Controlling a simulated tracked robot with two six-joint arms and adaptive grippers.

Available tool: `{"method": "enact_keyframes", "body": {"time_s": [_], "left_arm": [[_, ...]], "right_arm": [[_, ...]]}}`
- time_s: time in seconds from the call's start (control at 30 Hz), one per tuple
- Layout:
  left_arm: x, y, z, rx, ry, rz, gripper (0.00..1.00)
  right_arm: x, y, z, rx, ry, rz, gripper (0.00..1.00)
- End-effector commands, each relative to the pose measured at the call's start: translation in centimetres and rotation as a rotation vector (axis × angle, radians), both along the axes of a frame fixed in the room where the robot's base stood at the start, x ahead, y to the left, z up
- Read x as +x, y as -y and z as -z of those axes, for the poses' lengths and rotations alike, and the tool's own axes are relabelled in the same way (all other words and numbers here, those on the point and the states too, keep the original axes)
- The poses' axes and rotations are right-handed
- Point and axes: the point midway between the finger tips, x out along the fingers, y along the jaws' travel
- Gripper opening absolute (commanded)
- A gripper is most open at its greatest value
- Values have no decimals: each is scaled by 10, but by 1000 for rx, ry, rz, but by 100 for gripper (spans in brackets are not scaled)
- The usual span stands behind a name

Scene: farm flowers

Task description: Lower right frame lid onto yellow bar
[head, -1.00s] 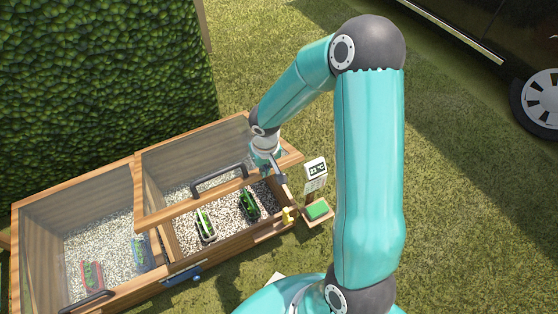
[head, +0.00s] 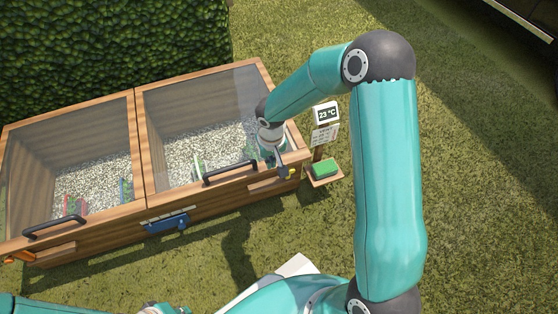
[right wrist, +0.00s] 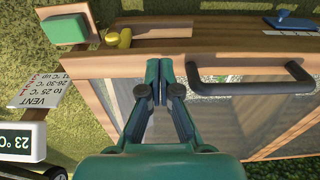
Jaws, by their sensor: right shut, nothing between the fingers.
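The right frame lid (head: 142,150), a wooden frame with a clear pane, is down close to the box front, with its black handle (head: 230,172) at the front rail. The yellow bar (head: 291,172) is at the right front corner, and also shows in the right wrist view (right wrist: 119,38) just beyond the lid's front rail (right wrist: 115,66). I cannot tell whether lid and bar touch. My right gripper (head: 283,168) is shut and empty at the front rail, beside the handle; its fingertips show in the right wrist view (right wrist: 159,64).
The left lid with its handle (head: 54,227) is down. A blue piece (head: 167,222) sits on the box front. A thermometer sign (head: 326,113) and a green block on a small shelf (head: 325,181) stand right of the box. Grass is clear beyond.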

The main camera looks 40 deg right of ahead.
Motion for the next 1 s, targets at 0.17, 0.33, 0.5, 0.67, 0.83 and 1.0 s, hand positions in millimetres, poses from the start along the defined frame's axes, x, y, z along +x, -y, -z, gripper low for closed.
{"method": "enact_keyframes", "body": {"time_s": [0.17,0.33,0.5,0.67,0.83,1.0], "left_arm": [[0,0,13,0,1,0,0],[0,0,13,0,1,0,0],[0,0,13,0,0,0,0],[0,0,13,0,0,0,0],[0,0,5,0,0,0,0],[0,0,-14,0,0,0,0]], "right_arm": [[2,2,15,0,0,4,0],[2,2,16,0,1,6,0],[2,3,15,0,1,7,0],[2,3,15,0,1,7,0],[2,3,4,0,1,7,0],[2,2,-25,0,3,7,0]]}}
